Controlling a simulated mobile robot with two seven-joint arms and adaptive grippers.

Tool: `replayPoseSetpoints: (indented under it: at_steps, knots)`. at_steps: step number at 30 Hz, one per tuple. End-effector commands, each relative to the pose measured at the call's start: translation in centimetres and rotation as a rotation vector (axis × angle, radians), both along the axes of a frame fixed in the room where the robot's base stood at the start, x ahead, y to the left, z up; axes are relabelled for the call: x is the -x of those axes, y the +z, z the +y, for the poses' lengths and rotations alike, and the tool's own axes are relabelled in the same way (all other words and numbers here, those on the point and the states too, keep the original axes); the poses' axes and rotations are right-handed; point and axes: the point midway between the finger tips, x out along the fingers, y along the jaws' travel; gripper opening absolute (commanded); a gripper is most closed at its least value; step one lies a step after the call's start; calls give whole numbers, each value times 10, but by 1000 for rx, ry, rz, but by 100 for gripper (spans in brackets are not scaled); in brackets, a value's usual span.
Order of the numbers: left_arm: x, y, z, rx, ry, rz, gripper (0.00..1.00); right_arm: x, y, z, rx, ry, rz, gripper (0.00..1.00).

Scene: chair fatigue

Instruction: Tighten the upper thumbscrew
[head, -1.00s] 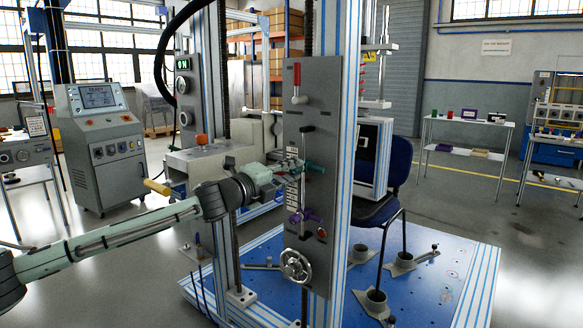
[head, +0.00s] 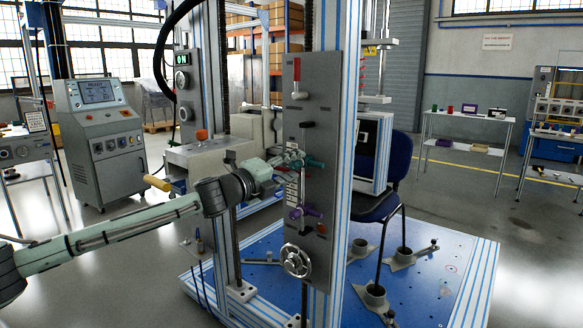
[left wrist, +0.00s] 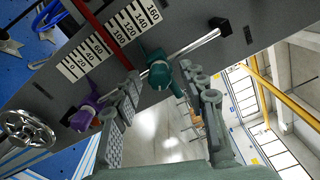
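The upper thumbscrew is teal (head: 315,163) and sits on the rod along the grey panel (head: 318,110). In the left wrist view the teal thumbscrew (left wrist: 158,74) shows beyond and between the fingertips, with one wing pointing down toward the right finger. My left gripper (head: 290,162) is at the panel, just left of this thumbscrew. In the left wrist view its two fingers (left wrist: 168,92) stand apart with a gap between them; I cannot tell whether either touches the thumbscrew. A purple lower thumbscrew (head: 306,212) sits further down the rod. My right gripper is not in view.
A printed scale (left wrist: 110,40) runs beside the rod. A red-handled lever (head: 297,78) is above and a handwheel (head: 296,260) below. Frame posts (head: 346,150) stand close by. A blue chair (head: 388,175) is behind the panel. Open floor lies left.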

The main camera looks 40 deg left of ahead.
Motion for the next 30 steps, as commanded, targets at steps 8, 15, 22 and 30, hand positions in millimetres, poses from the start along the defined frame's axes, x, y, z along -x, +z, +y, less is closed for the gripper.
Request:
replayPoseSetpoints:
  at_steps: [8, 15, 22, 30]
  knots:
    - [3, -1, 1, 0, 2, 2, 43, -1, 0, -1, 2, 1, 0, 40]
    - [21, -3, 3, 0, 3, 5, 43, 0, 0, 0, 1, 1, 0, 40]
    - [39, -4, 4, 2, 1, 5, 43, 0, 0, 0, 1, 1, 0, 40]
    - [58, -3, 5, 1, 0, 5, 43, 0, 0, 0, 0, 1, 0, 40]
